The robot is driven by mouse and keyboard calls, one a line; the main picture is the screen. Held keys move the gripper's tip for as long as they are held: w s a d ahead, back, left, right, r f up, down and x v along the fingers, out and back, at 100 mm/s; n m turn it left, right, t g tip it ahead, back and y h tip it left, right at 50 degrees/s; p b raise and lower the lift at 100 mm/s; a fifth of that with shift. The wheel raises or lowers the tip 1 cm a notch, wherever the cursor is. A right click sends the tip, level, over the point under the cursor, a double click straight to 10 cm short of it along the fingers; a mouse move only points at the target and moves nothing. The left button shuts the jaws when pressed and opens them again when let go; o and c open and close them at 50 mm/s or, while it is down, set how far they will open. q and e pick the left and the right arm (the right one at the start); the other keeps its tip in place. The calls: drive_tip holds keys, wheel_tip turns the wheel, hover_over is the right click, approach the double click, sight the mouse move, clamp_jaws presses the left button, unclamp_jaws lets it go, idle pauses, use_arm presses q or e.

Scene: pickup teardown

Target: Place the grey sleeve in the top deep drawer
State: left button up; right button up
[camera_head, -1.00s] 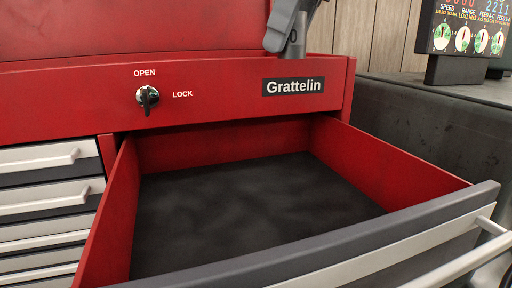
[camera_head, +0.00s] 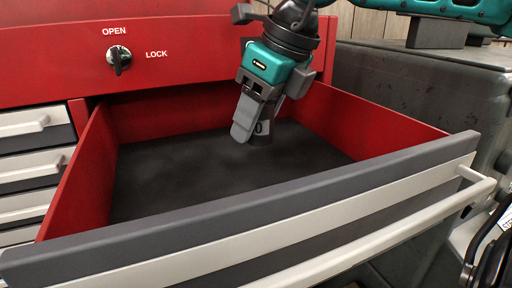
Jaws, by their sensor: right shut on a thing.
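The top deep drawer (camera_head: 175,178) of the red chest is pulled open, with a dark liner on its floor. My right gripper (camera_head: 255,120) reaches down into the back right part of the drawer. It is shut on the grey sleeve (camera_head: 263,133), a small dark grey piece with a pale mark. The fingers hide much of the sleeve. The sleeve is close to the liner, but I cannot tell whether it touches. My left gripper is not in view.
The drawer's grey front with its pale handle (camera_head: 400,240) crosses the foreground. Red side walls bound the drawer. Smaller shut drawers (camera_head: 30,165) are at the left. A dark machine side (camera_head: 415,95) stands at the right. The rest of the liner is clear.

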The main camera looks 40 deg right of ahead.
sight(248, 165)
drive_tip(key=shift+f, duration=2.3)
drive_tip(key=shift+f+b, duration=0.15)
drive_tip(key=shift+b, duration=0.2)
drive_tip(key=o, duration=1.3)
drive_tip(key=shift+c, duration=0.2)
